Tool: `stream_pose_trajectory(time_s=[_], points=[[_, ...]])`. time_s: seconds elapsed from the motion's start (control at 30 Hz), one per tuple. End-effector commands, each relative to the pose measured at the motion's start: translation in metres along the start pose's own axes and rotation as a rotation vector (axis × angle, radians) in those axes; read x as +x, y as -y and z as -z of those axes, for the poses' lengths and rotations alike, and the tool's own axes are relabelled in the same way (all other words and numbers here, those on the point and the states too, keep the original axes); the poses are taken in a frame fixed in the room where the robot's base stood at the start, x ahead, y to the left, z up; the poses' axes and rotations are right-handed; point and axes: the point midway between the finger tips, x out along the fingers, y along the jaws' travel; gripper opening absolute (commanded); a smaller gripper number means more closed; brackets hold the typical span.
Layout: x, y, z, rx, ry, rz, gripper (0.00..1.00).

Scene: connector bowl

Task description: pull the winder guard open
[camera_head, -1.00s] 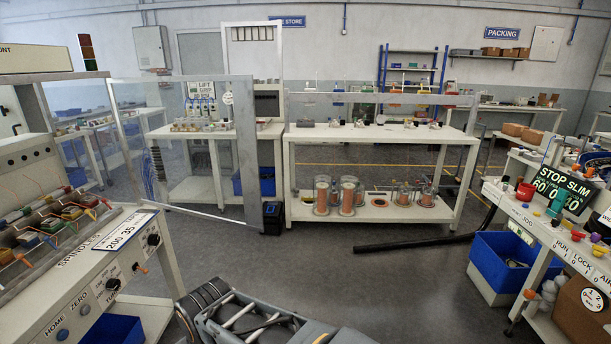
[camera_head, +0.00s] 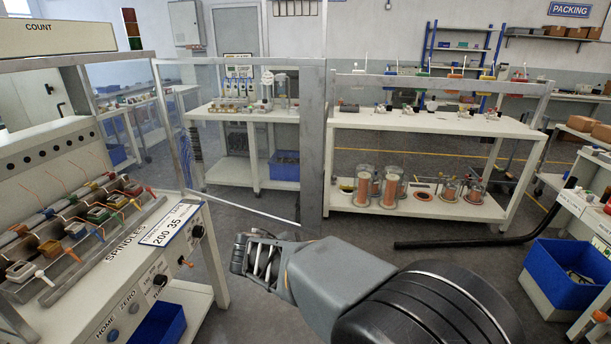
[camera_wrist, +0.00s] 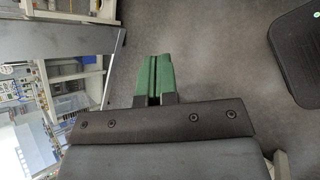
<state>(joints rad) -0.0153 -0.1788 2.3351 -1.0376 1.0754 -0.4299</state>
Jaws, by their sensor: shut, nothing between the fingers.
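The winder guard (camera_head: 313,125) is a clear panel in a grey metal frame. In the head view it stands out from the right side of the winder (camera_head: 90,190) on the left, at an angle to the winder's front. Shelves behind show through the panel. My arm reaches in from the bottom of the head view, in front of the guard; I cannot make out the fingertips there. In the wrist view my gripper (camera_wrist: 152,77) has green fingertips pressed together with nothing between them. Grey floor lies beyond them. I cannot tell how far the tips are from the guard.
A white bench (camera_head: 430,123) with coil jars on its lower shelf stands behind the guard. A black curved pipe (camera_head: 470,242) lies on the floor. A blue bin (camera_head: 565,275) is at the right.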

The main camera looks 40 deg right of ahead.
Motion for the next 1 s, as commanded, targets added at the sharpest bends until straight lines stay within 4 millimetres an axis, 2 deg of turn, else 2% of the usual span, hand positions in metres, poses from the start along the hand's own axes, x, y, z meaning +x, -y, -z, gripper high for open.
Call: stream_pose_trajectory(time_s=[0.03,0.1,0.2,0.33,0.5,0.63,1.0], points=[[0.001,-0.021,-0.004,-0.124,0.068,-0.073,0.0],[0.001,-0.049,-0.007,-0.286,0.164,-0.175,0.0],[-0.003,-0.083,-0.005,-0.483,0.287,-0.299,0.0],[-0.011,-0.115,0.002,-0.668,0.416,-0.421,0.0],[-0.019,-0.138,0.01,-0.797,0.515,-0.511,0.0],[-0.015,-0.149,0.01,-0.829,0.543,-0.535,0.0],[0.033,-0.191,-0.006,-0.831,0.545,-0.534,0.0]])
